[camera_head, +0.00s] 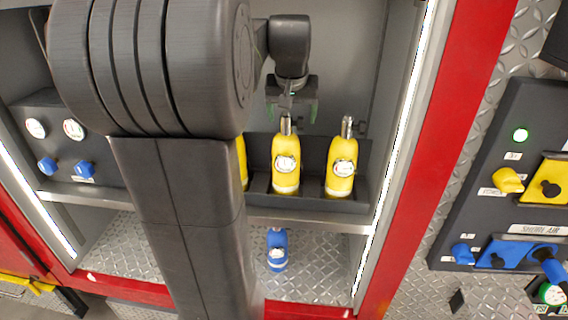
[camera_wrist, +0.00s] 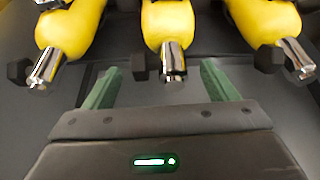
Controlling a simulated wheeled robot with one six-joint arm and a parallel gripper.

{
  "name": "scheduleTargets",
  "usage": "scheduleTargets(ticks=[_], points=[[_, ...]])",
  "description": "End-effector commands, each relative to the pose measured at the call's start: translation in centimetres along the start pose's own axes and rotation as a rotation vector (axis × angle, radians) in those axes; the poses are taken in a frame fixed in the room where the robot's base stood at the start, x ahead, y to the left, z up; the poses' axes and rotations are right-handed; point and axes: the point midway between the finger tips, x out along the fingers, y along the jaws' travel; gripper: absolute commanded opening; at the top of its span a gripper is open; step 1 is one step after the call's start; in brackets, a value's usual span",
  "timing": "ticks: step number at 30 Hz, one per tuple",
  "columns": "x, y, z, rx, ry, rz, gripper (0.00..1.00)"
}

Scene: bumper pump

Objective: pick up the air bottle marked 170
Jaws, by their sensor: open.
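Yellow air bottles with metal necks stand in a dark rack on the shelf. In the head view one is in the middle (camera_head: 285,170), one at the right (camera_head: 341,168), and a third (camera_head: 242,160) is mostly hidden behind my arm. Round gauges show on two of them, but I cannot read a 170 mark. My gripper (camera_head: 292,102) is open and empty just above the middle bottle's neck. In the wrist view my gripper (camera_wrist: 165,85) has its green fingers apart, with the middle bottle (camera_wrist: 168,25) ahead between them and its metal neck pointing toward me.
Bottles at the left (camera_wrist: 70,28) and right (camera_wrist: 265,22) flank the middle one closely. A blue bottle (camera_head: 277,250) stands on the lower diamond-plate floor. A grey shelf edge (camera_head: 310,223) and the compartment's right wall (camera_head: 402,110) bound the space. A gauge panel (camera_head: 60,140) is at left.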

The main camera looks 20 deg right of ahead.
Motion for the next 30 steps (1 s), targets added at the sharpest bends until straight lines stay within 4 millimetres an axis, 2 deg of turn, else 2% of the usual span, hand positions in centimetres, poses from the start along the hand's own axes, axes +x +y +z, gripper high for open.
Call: scheduleTargets(ticks=[6, 15, 17, 27, 28, 30], points=[[3.1, 0.1, -0.1, 0.000, -0.002, 0.000, 0.80], [3.8, 0.1, -0.1, 0.000, 0.000, 0.000, 0.80], [3.8, 0.1, -0.1, 0.000, 0.000, 0.000, 0.70], [3.8, 0.1, -0.1, -0.001, 0.000, 0.000, 0.03], [3.8, 0.1, -0.1, -0.001, 0.000, 0.000, 0.00], [3.8, 0.1, -0.1, -0.001, -0.001, 0.001, 0.00]])
